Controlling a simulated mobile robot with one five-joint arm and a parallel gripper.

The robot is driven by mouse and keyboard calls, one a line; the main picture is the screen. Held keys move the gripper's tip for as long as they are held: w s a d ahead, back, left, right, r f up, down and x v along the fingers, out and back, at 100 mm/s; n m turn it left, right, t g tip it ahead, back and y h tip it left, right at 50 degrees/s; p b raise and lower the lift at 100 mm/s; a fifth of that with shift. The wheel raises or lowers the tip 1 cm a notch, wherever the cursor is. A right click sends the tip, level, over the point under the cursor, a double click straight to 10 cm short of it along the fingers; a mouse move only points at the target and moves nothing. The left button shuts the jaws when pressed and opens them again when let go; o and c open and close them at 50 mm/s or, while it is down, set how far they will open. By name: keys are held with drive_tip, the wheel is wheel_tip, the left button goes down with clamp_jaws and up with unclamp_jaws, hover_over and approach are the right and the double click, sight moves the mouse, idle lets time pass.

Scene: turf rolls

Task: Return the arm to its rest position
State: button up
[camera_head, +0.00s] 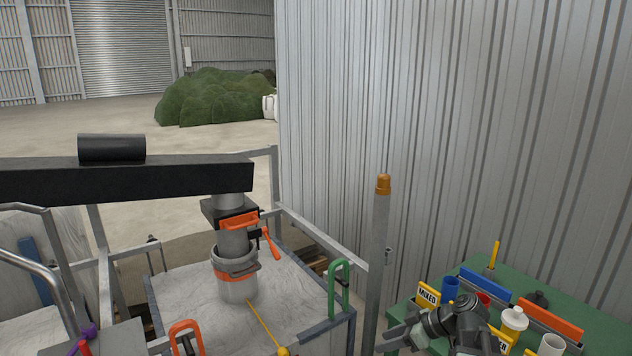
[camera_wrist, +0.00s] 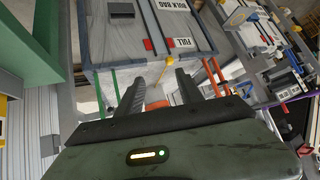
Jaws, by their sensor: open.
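My gripper (camera_head: 387,339) shows at the lower right of the head view, in front of the left part of a green table (camera_head: 585,297). Its dark fingers point left. In the wrist view my gripper (camera_wrist: 158,84) is open, with its two fingers apart and nothing held between them. Behind the fingers is a grey box (camera_wrist: 115,40) with white labels, one reading FULL. An orange thing shows small and partly hidden between the fingers. Part of my arm is cut off by the bottom edge of the head view.
A grey post (camera_head: 377,260) with an orange cap stands just left of the table. A blue cup (camera_head: 450,288), a white-capped bottle (camera_head: 514,319) and bins crowd the tabletop. A green handle (camera_head: 340,288) rises from the frame at left, near the filling spout (camera_head: 235,270).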

drive_tip(key=s+a+f+m+g+h, duration=0.1)
drive_tip(key=s+a+f+g+h, duration=0.15)
drive_tip(key=a, duration=0.35)
drive_tip(key=s+a+f+m+g+h, duration=0.1)
drive_tip(key=s+a+f+h, duration=0.2)
drive_tip(key=a, duration=0.4)
drive_tip(key=s+d+f+m+h, duration=0.1)
drive_tip(key=d+f+m+h, duration=0.1)
drive_tip(key=d+m, duration=0.6)
drive_tip(key=shift+s+m+g+h, duration=0.15)
drive_tip(key=shift+m+g+h, duration=0.2)
drive_tip(key=shift+h, duration=0.2)
drive_tip(key=shift+f, duration=0.1)
